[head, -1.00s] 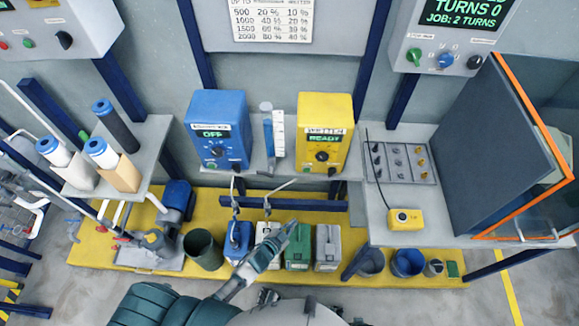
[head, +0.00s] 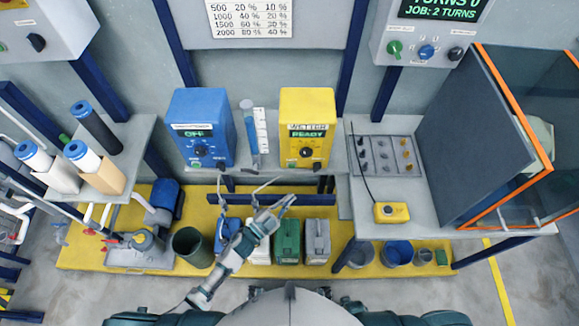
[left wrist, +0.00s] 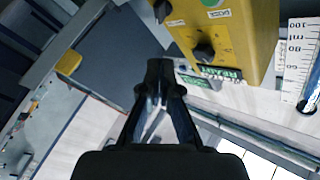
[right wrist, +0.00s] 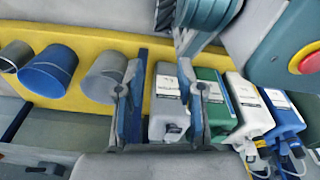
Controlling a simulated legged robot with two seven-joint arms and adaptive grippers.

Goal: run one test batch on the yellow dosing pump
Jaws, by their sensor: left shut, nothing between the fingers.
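The yellow dosing pump (head: 305,127) stands on the grey shelf, labelled WETTER, with a green READY display and a black knob. In the left wrist view the pump (left wrist: 235,35) fills the upper right, its knob facing my fingers. My left gripper (head: 287,202) is shut and empty, in front of and below the pump, apart from it. Its closed fingertips show in the left wrist view (left wrist: 160,75). My right gripper (right wrist: 160,90) is open, its fingers apart, over the low yellow platform near the canisters. It is not clear in the head view.
A blue pump (head: 201,130) reading OFF and a measuring cylinder (head: 250,135) stand left of the yellow pump. A yellow button box (head: 391,212) lies on the right bench. Canisters, including a green one (head: 287,241), and buckets stand below. A settings chart (head: 252,17) hangs behind.

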